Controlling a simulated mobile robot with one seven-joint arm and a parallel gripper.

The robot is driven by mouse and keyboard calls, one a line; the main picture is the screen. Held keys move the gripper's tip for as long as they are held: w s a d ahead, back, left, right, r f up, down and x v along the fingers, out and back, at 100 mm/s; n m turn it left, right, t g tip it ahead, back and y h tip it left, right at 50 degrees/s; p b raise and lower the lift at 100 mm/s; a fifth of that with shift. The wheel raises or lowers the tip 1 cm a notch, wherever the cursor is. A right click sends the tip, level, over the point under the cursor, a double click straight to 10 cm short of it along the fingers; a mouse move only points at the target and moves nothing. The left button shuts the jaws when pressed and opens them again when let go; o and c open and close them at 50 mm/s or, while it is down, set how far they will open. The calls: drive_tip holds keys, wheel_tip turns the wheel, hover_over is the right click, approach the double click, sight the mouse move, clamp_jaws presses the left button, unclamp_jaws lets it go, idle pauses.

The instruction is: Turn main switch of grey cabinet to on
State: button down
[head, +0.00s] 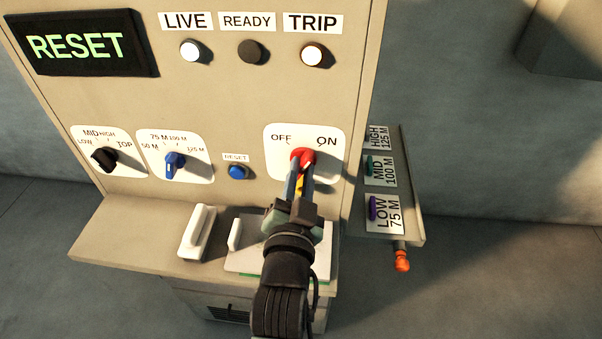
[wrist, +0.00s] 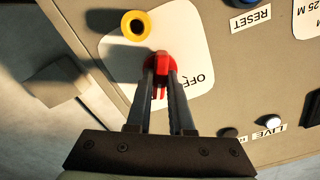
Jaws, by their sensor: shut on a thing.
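The main switch is a red knob (head: 302,155) on a white plate (head: 333,162) marked OFF at left and ON at right, on the front of the cabinet (head: 220,105). My gripper (head: 301,167) reaches up to it from below. Its two fingers are shut on the red knob, one on each side, as the wrist view also shows with the knob (wrist: 161,63) between them. The fingers partly hide the knob, and I cannot tell surely which mark it points to. A yellow ring (wrist: 126,23) shows beside the knob in the wrist view.
The display (head: 80,45) reads RESET. The LIVE lamp (head: 195,51) and TRIP lamp (head: 316,55) look white; READY (head: 252,51) is dark. Black (head: 104,158) and blue (head: 174,162) selectors sit left. A white handle (head: 197,232) stands on the ledge below. A side panel (head: 410,190) juts out right.

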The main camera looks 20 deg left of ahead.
drive_tip(key=shift+m, duration=1.5)
drive_tip(key=c, duration=0.8)
unclamp_jaws()
drive_tip(key=shift+s, duration=0.1)
drive_tip(key=shift+s+d+f, duration=0.1)
drive_tip(key=shift+s+f, duration=0.05)
drive_tip(key=shift+s, duration=0.1)
drive_tip(key=b+v, duration=0.3)
drive_tip(key=v, duration=0.9)
drive_tip(key=shift+r+b, duration=0.2)
drive_tip(key=shift+b, duration=0.15)
drive_tip(key=shift+s, duration=0.1)
